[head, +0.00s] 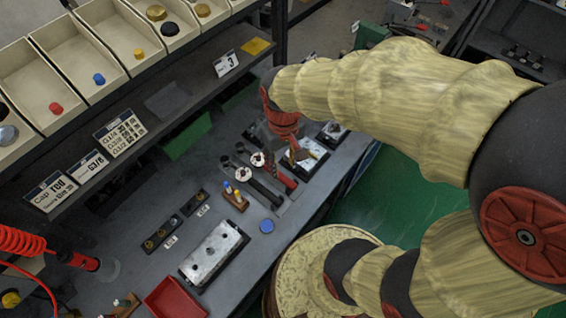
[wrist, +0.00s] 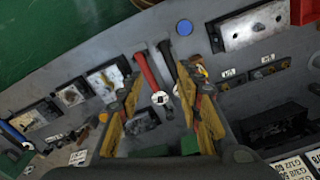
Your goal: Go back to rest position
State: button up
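My arm reaches in from the right of the head view in a pale cover, and my gripper (head: 292,150) hangs over the grey workbench (head: 130,210). In the wrist view my gripper (wrist: 165,92) has its two yellow-padded fingers wide apart with nothing held between them. Beyond and below the fingers lie a red-handled tool (wrist: 147,72) and a black-handled tool (wrist: 168,65) on the bench. From these views I cannot tell the exact height of the fingertips above the tools.
A shelf with bins (head: 60,80) stands along the upper left. A metal valve block (head: 215,252), a blue disc (head: 266,226) and a red tray (head: 175,299) sit on the bench. A red coiled hose (head: 22,242) hangs at left. Green floor (head: 400,205) is open at right.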

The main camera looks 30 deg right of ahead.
dwell(0.4)
jog(key=s+r+t+b, duration=0.5)
jog(key=r+b, duration=0.1)
jog(key=b, duration=0.3)
jog(key=shift+r, duration=0.25)
jog(key=shift+s+a, duration=0.1)
dwell(0.8)
